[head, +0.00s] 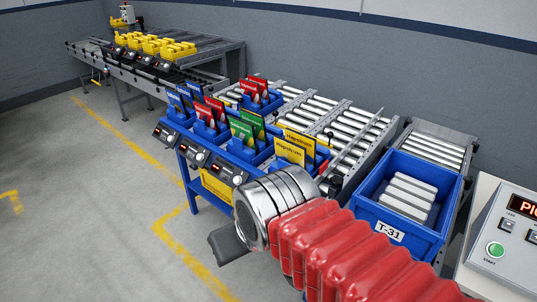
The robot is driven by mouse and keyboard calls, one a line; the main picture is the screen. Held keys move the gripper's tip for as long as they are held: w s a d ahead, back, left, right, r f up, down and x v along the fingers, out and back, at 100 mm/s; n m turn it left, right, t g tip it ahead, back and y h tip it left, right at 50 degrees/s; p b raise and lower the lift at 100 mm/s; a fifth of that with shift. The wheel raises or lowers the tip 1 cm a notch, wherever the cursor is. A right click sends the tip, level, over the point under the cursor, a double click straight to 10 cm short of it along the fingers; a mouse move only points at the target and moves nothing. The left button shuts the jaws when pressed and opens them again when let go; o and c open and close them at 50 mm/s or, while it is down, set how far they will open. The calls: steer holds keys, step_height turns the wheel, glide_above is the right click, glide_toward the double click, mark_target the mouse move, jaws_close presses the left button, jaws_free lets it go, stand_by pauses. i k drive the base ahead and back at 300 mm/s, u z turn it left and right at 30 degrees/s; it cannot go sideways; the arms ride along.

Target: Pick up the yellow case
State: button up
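Two flat yellow cases with dark lettering stand upright in the nearest blue bin on the roller bench, the front yellow case (289,153) overlapping the rear yellow case (300,141). My arm, with a red ribbed sleeve and silver rings, reaches in from the lower right. My gripper (228,246) shows only as a dark grey part beyond the rings, below and left of the yellow cases and apart from them in the picture. Its fingers cannot be made out, so I cannot tell whether it is open or holds anything.
Green cases (243,131), red cases (205,115) and blue cases (178,101) stand in neighbouring bins. A blue crate (391,231) marked T-31 holds silver bars at right, beside a control panel (505,228). Yellow parts (165,48) lie on the far conveyor. Open floor lies left.

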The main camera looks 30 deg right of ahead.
mark_target(293, 153)
steer(key=z, duration=0.15)
steer(key=i, duration=1.35)
steer(key=z, duration=0.5)
